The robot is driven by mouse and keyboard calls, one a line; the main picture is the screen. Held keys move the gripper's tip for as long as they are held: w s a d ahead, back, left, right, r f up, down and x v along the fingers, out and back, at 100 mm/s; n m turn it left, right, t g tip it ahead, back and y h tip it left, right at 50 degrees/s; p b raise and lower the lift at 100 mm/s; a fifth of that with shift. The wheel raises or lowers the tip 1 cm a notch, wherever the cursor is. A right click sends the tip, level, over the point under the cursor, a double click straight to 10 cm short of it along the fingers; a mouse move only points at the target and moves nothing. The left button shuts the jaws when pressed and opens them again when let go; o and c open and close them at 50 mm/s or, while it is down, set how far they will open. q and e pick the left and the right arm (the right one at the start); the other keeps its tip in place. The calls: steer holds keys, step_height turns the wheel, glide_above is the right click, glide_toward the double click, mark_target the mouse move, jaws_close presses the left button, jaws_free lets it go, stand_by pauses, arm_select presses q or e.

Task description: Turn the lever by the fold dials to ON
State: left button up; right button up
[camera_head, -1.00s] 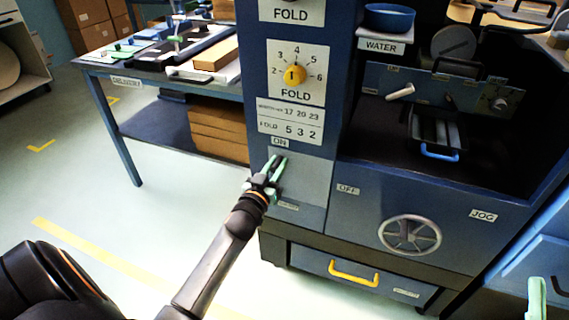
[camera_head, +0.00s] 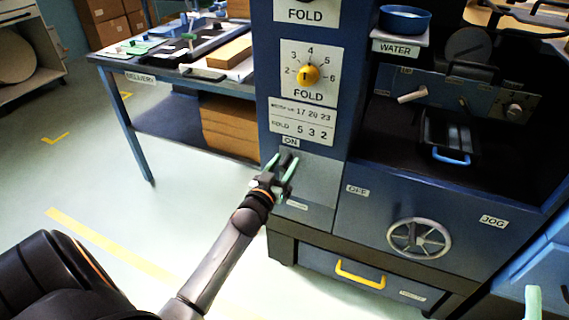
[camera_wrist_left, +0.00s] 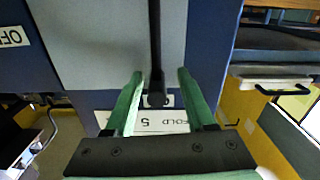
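The lever is a dark rod (camera_wrist_left: 155,50) with a thick dark end in the left wrist view. That end overlaps a white label just short of the FOLD 5 plate. In the left wrist view the fingers (camera_wrist_left: 157,98) stand on both sides of the lever's end, with gaps; contact is not clear. Only a green finger of my right gripper (camera_head: 532,302) shows.
An OFF label (camera_head: 357,190) is right of the grey panel, with a handwheel (camera_head: 419,238) and a JOG label (camera_head: 493,221) further right. A drawer with a yellow handle (camera_head: 360,275) is below. The delivery table (camera_head: 143,78) stands at left. The floor between is clear.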

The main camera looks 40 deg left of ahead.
arm_select(q)
steer(key=shift+s+d, duration=0.1)
steer(key=shift+s, duration=0.2)
steer(key=p+v, duration=0.2)
steer(key=v, duration=1)
steer(key=shift+p, duration=0.35)
arm_select(e)
step_height(320, 180, down, 14)
steer(key=w+d+m+g+h, duration=0.1)
steer(key=w+m+g+h, duration=0.2)
steer(key=m+g+h, duration=0.1)
steer(key=shift+f+g+h, duration=0.15)
steer(key=shift+g+h, duration=0.35)
steer(key=shift+h, duration=0.2)
steer(key=shift+d, duration=0.1)
